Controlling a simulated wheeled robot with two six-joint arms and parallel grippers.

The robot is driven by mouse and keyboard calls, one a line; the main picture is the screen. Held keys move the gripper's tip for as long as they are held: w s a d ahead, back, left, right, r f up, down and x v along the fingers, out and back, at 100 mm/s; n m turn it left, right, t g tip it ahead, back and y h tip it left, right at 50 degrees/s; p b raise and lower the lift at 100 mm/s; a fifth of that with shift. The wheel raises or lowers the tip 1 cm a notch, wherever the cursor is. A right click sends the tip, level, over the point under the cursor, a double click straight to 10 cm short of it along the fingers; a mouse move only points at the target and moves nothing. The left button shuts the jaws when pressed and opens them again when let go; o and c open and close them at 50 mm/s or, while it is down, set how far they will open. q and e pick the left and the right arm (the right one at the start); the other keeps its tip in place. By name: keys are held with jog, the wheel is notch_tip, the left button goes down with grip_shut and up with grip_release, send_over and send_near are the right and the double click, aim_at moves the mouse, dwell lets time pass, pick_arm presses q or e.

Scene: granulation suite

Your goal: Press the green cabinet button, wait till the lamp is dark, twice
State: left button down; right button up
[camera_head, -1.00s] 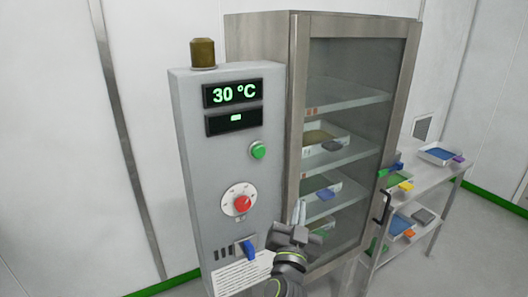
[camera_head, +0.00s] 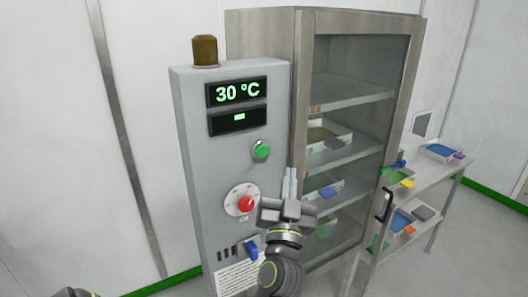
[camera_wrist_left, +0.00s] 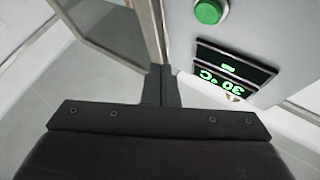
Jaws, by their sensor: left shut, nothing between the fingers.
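The green button (camera_head: 261,150) sits on the grey control panel (camera_head: 190,150) of the cabinet, below the displays. It also shows in the left wrist view (camera_wrist_left: 208,12), near the top edge. The lamp (camera_head: 205,51) on top of the panel is brownish and looks unlit. My left gripper (camera_head: 291,178) is shut and empty, in front of the panel's right edge, below and right of the button and apart from it. Its closed fingers (camera_wrist_left: 160,86) also show in the left wrist view. My right gripper is not in view.
The upper display (camera_head: 237,92) reads 30 °C; the lower display (camera_head: 238,121) shows a small green mark. A red knob (camera_head: 246,204) and a blue switch (camera_head: 251,249) sit below the button. The glass-door cabinet (camera_head: 264,30) stands right of the panel, with a trolley (camera_head: 440,215) beyond.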

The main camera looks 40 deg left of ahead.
aim_at(268, 148)
pick_arm(q)
jog(key=w+a, duration=0.3)
jog(key=a, duration=0.4)
dwell(0.3)
dwell(1.6)
jog(key=shift+a, duration=0.2)
jog(key=shift+w+a+b, duration=0.15)
jog(key=shift+a+b, duration=0.15)
jog(key=shift+w+a+b, duration=0.2)
jog(key=shift+a+b, duration=0.1)
jog(key=shift+a, duration=0.1)
dwell(0.8)
dwell(0.4)
jog(key=shift+s+d, duration=0.35)
jog(key=shift+d, duration=0.5)
